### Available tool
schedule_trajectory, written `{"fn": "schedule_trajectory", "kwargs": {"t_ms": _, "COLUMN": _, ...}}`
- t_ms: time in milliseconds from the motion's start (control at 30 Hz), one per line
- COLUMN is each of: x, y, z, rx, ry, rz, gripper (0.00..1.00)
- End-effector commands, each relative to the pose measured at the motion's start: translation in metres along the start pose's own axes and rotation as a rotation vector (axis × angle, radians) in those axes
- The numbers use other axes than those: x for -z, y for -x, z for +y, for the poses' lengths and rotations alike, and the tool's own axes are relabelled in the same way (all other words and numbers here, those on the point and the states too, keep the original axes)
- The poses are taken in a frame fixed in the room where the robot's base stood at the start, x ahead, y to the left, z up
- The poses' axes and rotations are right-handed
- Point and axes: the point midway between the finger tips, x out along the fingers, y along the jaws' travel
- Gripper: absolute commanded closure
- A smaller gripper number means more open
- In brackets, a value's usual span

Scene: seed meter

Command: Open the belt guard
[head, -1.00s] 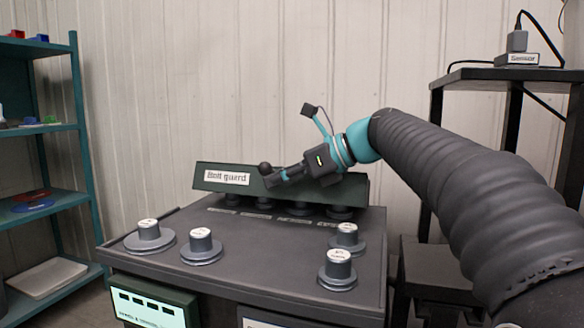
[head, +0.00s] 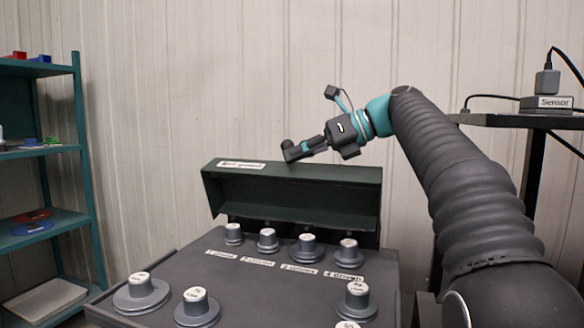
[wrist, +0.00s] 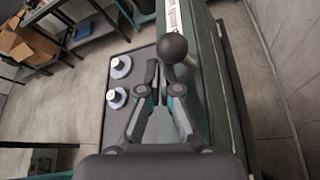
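The belt guard (head: 292,206) is a long dark green hinged cover at the back of the grey machine top. It is swung up, its hollow underside faces the front, and its label is on the upper edge. A round black knob (head: 287,145) sticks up at its top edge; it also shows in the wrist view (wrist: 172,48). My gripper (head: 293,153) is at the knob, with its fingers drawn close together just below the ball. The guard also shows in the wrist view (wrist: 203,70).
Several grey knobbed discs stand on the machine top (head: 255,290), with a labelled row just before the guard. A teal shelf (head: 82,150) is at the left. A black stand (head: 520,121) with a sensor box (head: 546,104) is at the right. The wall is behind the guard.

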Motion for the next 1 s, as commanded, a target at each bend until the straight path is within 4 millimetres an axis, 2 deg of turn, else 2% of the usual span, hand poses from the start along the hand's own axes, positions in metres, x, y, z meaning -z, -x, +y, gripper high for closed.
{"fn": "schedule_trajectory", "kwargs": {"t_ms": 367, "x": -0.017, "y": 0.006, "z": -0.017, "rx": -0.001, "ry": 0.005, "rz": -0.001, "gripper": 1.0}}
{"fn": "schedule_trajectory", "kwargs": {"t_ms": 1000, "x": -0.02, "y": 0.008, "z": -0.021, "rx": -0.002, "ry": 0.003, "rz": -0.001, "gripper": 1.0}}
